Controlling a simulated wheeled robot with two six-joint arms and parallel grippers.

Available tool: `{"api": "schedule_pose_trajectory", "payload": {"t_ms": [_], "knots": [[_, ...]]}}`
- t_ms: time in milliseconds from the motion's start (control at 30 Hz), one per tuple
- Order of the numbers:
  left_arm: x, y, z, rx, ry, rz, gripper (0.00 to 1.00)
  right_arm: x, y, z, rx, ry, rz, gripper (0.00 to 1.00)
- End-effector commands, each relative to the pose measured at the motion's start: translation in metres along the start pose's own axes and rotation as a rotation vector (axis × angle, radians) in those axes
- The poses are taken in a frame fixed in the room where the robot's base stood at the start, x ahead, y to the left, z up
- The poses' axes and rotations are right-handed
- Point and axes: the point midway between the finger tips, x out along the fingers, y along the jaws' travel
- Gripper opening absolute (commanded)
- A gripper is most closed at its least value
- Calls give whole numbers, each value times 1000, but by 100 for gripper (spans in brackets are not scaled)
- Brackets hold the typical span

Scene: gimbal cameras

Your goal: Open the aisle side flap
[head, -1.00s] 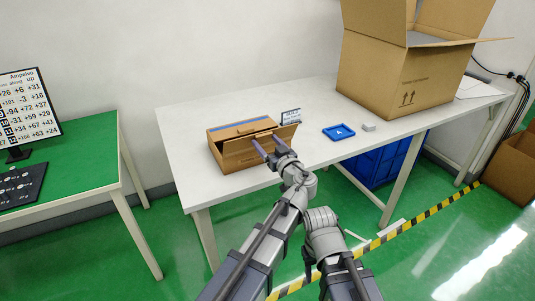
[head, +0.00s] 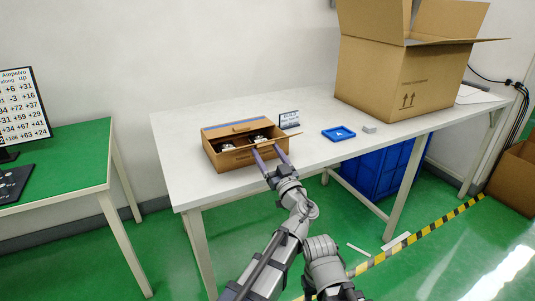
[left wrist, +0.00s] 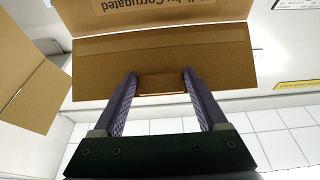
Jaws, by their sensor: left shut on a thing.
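A small brown cardboard box (head: 222,163) stands near the front edge of the white table in the head view. A far top panel (head: 238,126) with a blue stripe still lies over the back. My left gripper (head: 269,151) is at the box's near right side. In the left wrist view, my left gripper (left wrist: 160,88) has a finger on each side of the tab on a brown flap (left wrist: 160,55) and is shut on it. My right gripper is not in view.
A small sign (head: 289,119) stands behind the box. A green table (head: 70,160) is at left.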

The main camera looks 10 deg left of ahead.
Motion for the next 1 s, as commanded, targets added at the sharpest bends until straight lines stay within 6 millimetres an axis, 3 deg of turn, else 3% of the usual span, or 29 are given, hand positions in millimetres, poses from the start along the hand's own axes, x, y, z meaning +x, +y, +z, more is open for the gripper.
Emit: {"api": "schedule_pose_trajectory", "payload": {"t_ms": [467,500,700,1000], "knots": [[1,-1,5,-5,-10,-4,0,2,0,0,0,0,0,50],[1,-1,5,-6,-11,-4,76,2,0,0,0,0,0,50],[1,-1,4,-5,-9,-3,99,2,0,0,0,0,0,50],[1,0,2,-4,-7,-1,100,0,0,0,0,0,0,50]]}}
